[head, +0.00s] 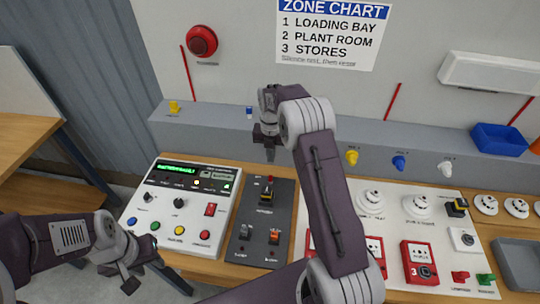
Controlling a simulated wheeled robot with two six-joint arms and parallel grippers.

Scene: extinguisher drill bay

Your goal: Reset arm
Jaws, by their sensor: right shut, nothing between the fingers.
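My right gripper (268,148) is at the top middle of the bench, in front of the grey ledge. It points down, its fingers shut and empty, above the far end of the dark switch panel (250,225). My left gripper (130,284) is low at the left, by the near left corner of the white control panel (190,175). It holds nothing that I can see; its finger gap is too small to tell. My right forearm hides part of the white board.
The white board carries red call points (419,263) and round white detectors (416,205). A blue bin (499,139) sits on the ledge (310,133) at the right. Coloured knobs (351,157) line the ledge front. A grey tray (520,262) is at the right edge.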

